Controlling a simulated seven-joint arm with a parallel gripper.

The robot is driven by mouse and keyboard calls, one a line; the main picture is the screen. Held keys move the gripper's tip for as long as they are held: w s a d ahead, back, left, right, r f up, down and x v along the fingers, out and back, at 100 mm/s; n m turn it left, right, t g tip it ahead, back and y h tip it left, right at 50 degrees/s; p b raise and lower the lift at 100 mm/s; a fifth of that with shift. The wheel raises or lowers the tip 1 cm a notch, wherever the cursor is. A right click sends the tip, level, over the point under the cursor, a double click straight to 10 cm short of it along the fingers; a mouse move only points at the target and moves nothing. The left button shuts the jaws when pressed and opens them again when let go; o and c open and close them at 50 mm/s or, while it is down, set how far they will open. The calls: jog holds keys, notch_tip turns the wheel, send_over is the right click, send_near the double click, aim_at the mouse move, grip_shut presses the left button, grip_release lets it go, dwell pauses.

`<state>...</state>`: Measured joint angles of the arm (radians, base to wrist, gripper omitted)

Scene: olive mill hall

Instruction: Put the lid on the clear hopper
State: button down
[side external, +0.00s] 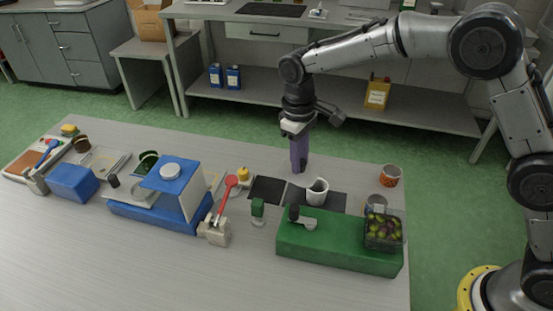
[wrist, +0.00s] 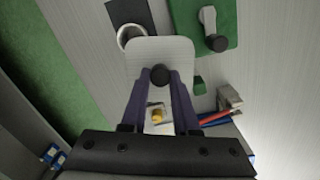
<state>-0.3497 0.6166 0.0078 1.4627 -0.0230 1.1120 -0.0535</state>
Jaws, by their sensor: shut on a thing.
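My gripper (side external: 299,166) has purple fingers pointing down above the table's back edge, left of the white cup. In the wrist view my gripper (wrist: 160,82) is shut on the black knob (wrist: 160,74) of a pale, rounded rectangular lid (wrist: 160,50). The lid hangs clear of the table; I cannot make it out in the side view. The clear hopper (side external: 383,236), a see-through box of green and dark olives, stands on the right end of the green machine (side external: 330,252). It is open on top, to the right of my gripper, and is not visible in the wrist view.
A white cup (side external: 317,192) stands on a dark mat behind the green machine, which has a grey handle (wrist: 208,24). An orange-patterned cup (side external: 390,176) stands at the back right. A blue-and-white machine (side external: 160,205) and a red-handled tool (side external: 228,190) stand left.

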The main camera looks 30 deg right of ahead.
jog(key=s+d+n, duration=0.1)
jog(key=s+d, duration=0.1)
jog(key=s, duration=0.4)
jog(key=s+d+n, duration=0.1)
jog(key=s+d, duration=0.2)
jog(key=s, duration=0.4)
jog(key=s+d+g, duration=0.1)
jog(key=s+d, duration=0.1)
jog(key=s, duration=0.5)
jog(key=shift+s+d+n+h, duration=0.25)
jog(key=shift+n+h, duration=0.15)
jog(key=shift+f, duration=0.3)
jog(key=shift+f, duration=0.2)
jog(key=shift+f, duration=0.15)
dwell(0.5)
jog(key=shift+c, duration=0.9)
grip_release()
